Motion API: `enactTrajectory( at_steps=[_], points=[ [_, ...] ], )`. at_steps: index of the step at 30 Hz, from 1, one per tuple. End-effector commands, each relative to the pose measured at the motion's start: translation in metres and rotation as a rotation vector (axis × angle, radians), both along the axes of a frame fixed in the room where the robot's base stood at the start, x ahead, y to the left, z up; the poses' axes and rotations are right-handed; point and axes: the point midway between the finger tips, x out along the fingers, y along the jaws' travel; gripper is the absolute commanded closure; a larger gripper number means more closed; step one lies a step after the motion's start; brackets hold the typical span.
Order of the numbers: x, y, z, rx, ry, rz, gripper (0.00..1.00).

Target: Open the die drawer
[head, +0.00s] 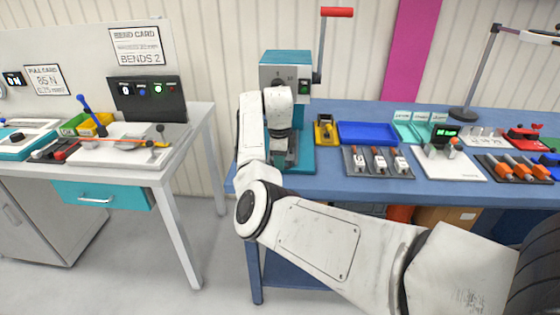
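A teal drawer (103,194) with a pale bar handle (95,199) hangs under the top of the left bench. Its front looks flush with the bench, so it appears shut. No label can be read on it. My arm rises from the lower right and bends up in front of the teal press on the right bench. My gripper (281,152) is around the lower front of the press, well to the right of the drawer and apart from it. Its fingers are too small and dark against the press to tell whether they are open.
The press (286,62) has a red-handled lever (337,12). The left bench (202,118) carries a bending fixture and a dark display box (147,98). A grey cabinet (45,225) stands below the drawer's left. Floor between the benches is clear. Trays and tools fill the right bench.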

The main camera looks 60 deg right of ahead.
Motion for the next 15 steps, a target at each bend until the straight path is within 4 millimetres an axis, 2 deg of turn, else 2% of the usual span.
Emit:
enactTrajectory(
  at_steps=[6, 15],
  points=[
    [0.001, -0.003, -0.015, 0.001, 0.0, 0.0, 0.62],
    [0.001, -0.003, -0.016, 0.0, -0.001, 0.0, 0.64]
  ],
)
